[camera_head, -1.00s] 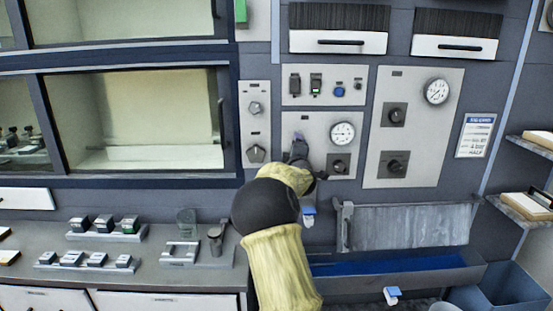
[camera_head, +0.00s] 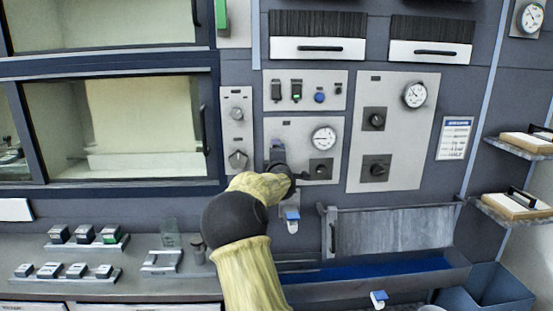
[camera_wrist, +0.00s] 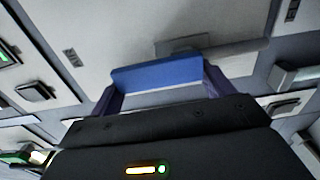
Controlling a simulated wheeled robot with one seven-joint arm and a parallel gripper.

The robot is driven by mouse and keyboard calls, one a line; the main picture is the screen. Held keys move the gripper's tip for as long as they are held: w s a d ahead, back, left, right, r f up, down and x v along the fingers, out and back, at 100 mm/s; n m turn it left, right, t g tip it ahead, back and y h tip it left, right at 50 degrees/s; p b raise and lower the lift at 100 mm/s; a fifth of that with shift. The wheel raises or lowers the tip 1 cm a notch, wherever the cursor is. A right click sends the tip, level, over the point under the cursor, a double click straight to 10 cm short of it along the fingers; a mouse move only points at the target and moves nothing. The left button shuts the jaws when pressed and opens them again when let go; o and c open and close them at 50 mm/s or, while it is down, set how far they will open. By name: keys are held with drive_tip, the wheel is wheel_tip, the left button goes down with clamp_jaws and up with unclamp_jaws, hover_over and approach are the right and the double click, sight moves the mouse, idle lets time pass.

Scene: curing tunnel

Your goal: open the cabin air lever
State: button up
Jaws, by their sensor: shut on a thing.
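The lever shows in the wrist view as a blue bar (camera_wrist: 155,72) in front of a pale grey panel. My gripper (camera_wrist: 160,82) has one dark finger at each end of the bar and is shut on it. In the head view my gripper (camera_head: 277,154) is at the left part of a light panel (camera_head: 297,124), left of a round gauge (camera_head: 323,138) and a black knob (camera_head: 320,169). A small bluish patch of the lever (camera_head: 278,142) shows above the fingers. My gripper and forearm hide the rest of it.
A panel with two knobs (camera_head: 238,113) is to the left, beside the glazed window (camera_head: 130,120). A larger gauge panel (camera_head: 395,130) is to the right. Below are a bench with switch blocks (camera_head: 88,235), a grey flap (camera_head: 390,228) and a blue trough (camera_head: 380,272).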

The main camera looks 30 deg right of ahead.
drive_tip(key=o, duration=1.2)
drive_tip(key=shift+s+d+f, duration=0.1)
drive_tip(key=shift+f, duration=0.3)
drive_tip(key=shift+o, duration=0.6)
drive_tip(key=shift+s+r, duration=0.1)
drive_tip(key=shift+r, duration=0.2)
drive_tip(key=b+v, duration=0.4)
drive_tip(key=v, duration=1.3)
drive_tip(key=shift+s, duration=0.2)
